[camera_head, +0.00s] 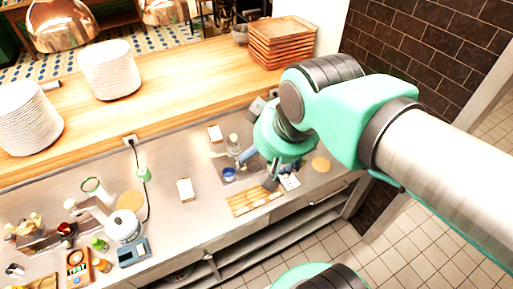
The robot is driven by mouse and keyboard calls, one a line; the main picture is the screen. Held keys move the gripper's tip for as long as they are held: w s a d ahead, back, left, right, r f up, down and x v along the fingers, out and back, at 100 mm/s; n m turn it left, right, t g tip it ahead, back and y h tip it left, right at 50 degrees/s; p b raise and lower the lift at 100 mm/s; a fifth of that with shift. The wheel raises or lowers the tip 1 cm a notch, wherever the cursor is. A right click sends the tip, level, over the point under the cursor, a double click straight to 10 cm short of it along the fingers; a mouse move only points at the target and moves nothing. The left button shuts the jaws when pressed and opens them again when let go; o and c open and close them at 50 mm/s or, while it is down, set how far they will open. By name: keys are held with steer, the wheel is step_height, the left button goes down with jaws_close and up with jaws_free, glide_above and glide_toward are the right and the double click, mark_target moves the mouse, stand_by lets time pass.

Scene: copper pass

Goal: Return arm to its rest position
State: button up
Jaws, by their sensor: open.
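My arm reaches in from the right over the steel counter (180,222). My gripper (271,183) hangs below the green wrist, pointing down above the right part of the counter. It is small and partly hidden by my wrist, and I see nothing held in it. Just below it is a slatted wooden board (243,204). A white card with dark marks (290,182) lies close to its right. I cannot tell how high my gripper is above the board.
A blue cup (229,174) stands left of my gripper. A round tan disc (321,164) lies to the right. Stacked wooden trays (282,42) and white plate stacks (108,70) stand on the raised wooden shelf (185,75). A scale (133,252) and bottles crowd the counter's left.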

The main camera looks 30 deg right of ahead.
steer(key=shift+s+a+f, duration=0.2)
steer(key=shift+s+a, duration=0.1)
steer(key=shift+s, duration=0.45)
step_height(320, 180, down, 3)
steer(key=b, duration=0.3)
steer(key=shift+f, duration=0.2)
